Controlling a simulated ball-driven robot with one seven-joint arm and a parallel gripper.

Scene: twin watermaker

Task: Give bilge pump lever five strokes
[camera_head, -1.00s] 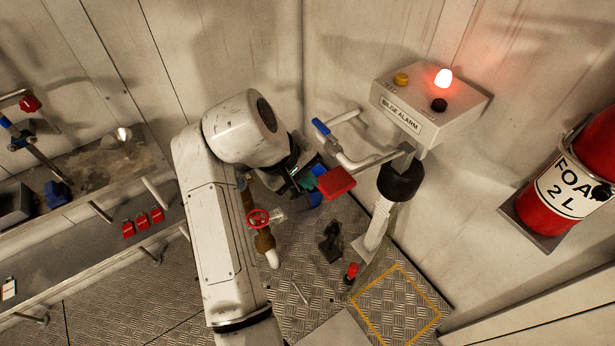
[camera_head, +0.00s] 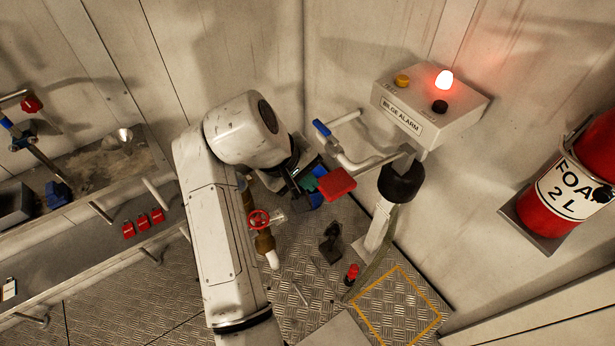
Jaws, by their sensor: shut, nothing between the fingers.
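A pump stand with a black cylindrical top (camera_head: 401,182) stands right of centre, below the alarm box. A grey metal lever (camera_head: 372,163) runs left from its top. A red block (camera_head: 337,184) shows at the lever's left side; I cannot tell whether it is the lever's grip or a separate part. My gripper (camera_head: 317,187), with green and blue parts, is just left of the red block. Its fingers are shut with nothing visible between them. My arm hides part of the gripper, and I cannot tell whether it touches the red block.
The bilge alarm box (camera_head: 428,108) has a lit red lamp (camera_head: 444,79). A blue-ended handle (camera_head: 321,128) stands above my gripper. A red valve wheel (camera_head: 259,219) is below it. A red foam extinguisher (camera_head: 560,190) hangs at right. The yellow-outlined floor patch (camera_head: 400,305) is clear.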

